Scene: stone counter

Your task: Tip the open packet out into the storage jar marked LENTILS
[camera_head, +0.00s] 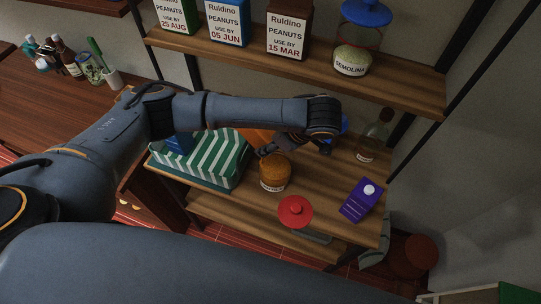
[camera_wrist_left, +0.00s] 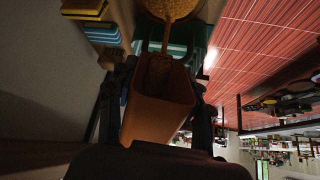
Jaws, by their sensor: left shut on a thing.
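My left gripper (camera_head: 268,150) is shut on an orange open packet (camera_head: 259,135), holding it tilted beside and above a round glass jar (camera_head: 274,168). The jar has no lid on, holds orange-brown grains, and its front label is too small to read. In the left wrist view the packet (camera_wrist_left: 155,112) sits between the two fingers (camera_wrist_left: 160,115), with grains in its mouth. A thin stream of grains (camera_wrist_left: 165,38) runs from the mouth to the grains in the jar (camera_wrist_left: 172,8). My right gripper is not in view.
A green-and-white striped box (camera_head: 213,160) stands left of the jar. The shelf above holds peanut boxes (camera_head: 288,32) and a semolina jar (camera_head: 353,60).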

